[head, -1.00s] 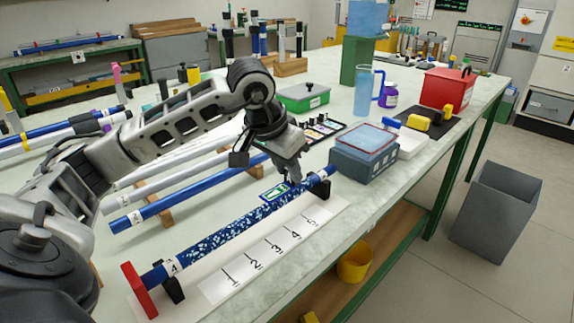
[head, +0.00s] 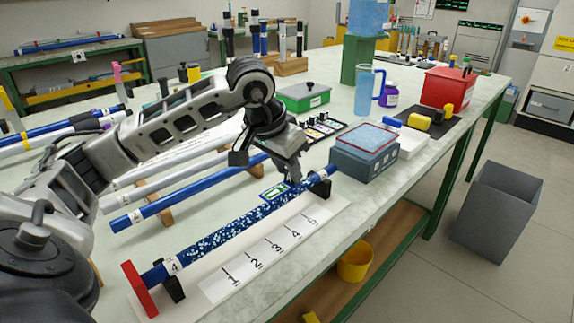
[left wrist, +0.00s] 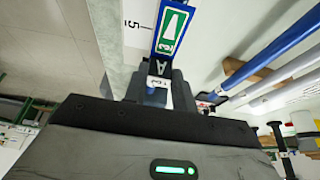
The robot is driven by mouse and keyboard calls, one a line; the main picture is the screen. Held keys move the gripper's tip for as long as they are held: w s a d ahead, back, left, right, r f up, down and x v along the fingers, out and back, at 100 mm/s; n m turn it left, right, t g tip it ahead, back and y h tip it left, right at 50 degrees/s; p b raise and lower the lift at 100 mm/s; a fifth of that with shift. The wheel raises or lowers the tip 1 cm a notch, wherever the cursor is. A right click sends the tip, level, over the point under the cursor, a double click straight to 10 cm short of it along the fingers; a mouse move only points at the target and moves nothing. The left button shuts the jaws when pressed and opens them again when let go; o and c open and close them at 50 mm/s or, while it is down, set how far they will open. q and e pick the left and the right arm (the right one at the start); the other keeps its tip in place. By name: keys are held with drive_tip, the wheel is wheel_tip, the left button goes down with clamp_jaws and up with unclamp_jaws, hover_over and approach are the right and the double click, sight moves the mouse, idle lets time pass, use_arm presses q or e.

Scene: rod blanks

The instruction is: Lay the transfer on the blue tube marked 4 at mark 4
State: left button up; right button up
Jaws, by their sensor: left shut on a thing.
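The speckled blue tube marked 4 (head: 222,231) lies across black supports, with a red end plate (head: 139,288) at its near left end. A white strip with marks 1 to 5 (head: 262,262) lies alongside; mark 4 (head: 295,234) is toward its far end. My left gripper (head: 290,180) is over the far part of the tube, shut on the transfer (head: 275,190), a small green and white label with a blue border. In the left wrist view the transfer (left wrist: 173,32) extends beyond the fingers (left wrist: 155,90), near mark 5. I cannot tell whether it touches the tube. My right gripper is out of view.
A grey-blue box (head: 364,151) stands just beyond the tube's far end. A plain blue tube (head: 190,194) and white tubes lie on wooden supports behind it. A green box (head: 303,97), a palette and a red box (head: 447,88) stand farther back. The bench's front edge is close to the strip.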

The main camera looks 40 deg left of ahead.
use_arm(q)
drive_tip(key=shift+f+b, duration=0.55)
drive_tip(key=shift+f, duration=0.1)
idle(1.3)
drive_tip(key=shift+r, duration=0.1)
wheel_tip(320, 180, up, 7)
drive_tip(key=p, duration=0.5)
drive_tip(key=shift+p, duration=0.4)
